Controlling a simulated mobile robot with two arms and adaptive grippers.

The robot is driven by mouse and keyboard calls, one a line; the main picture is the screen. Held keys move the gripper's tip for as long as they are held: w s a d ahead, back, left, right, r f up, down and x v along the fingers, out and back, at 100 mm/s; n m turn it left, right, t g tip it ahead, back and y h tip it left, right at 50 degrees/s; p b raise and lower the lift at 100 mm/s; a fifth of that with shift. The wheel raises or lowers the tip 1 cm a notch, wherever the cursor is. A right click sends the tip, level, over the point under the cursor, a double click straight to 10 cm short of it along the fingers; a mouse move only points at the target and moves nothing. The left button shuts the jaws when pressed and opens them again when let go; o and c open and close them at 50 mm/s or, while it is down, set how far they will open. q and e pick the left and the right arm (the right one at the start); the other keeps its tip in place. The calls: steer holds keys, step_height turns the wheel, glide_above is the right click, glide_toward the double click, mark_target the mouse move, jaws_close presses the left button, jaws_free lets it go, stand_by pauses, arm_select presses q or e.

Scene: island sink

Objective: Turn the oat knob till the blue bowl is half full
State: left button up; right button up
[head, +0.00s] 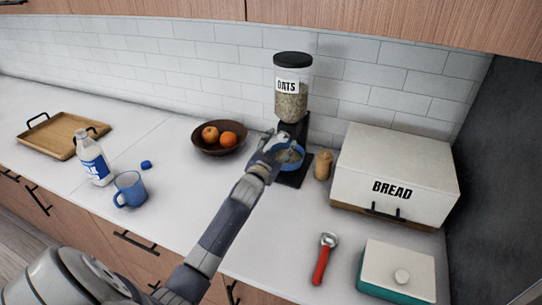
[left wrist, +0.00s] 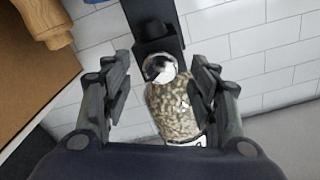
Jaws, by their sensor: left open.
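The oat dispenser (head: 290,90) stands against the tiled wall, a clear container of oats with a black lid and an OATS label. The blue bowl (head: 297,163) sits on its black base, partly hidden by my gripper. My left gripper (head: 270,145) is at the front of the dispenser. In the left wrist view, the open left gripper (left wrist: 160,92) has one finger on each side of the round, pale oat knob (left wrist: 158,67), with gaps visible. My right gripper is not in view.
A fruit bowl (head: 205,148) stands left of the dispenser. A peanut-coloured jar (head: 323,165) and the bread box (head: 395,170) stand close on its right. A red-handled scoop (head: 322,262), blue mug (head: 130,190) and milk bottle (head: 93,160) are farther off. The counter's middle is clear.

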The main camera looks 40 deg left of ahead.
arm_select(q)
steer(key=v, duration=1)
steer(key=shift+s, duration=0.25)
steer(key=shift+d, duration=0.15)
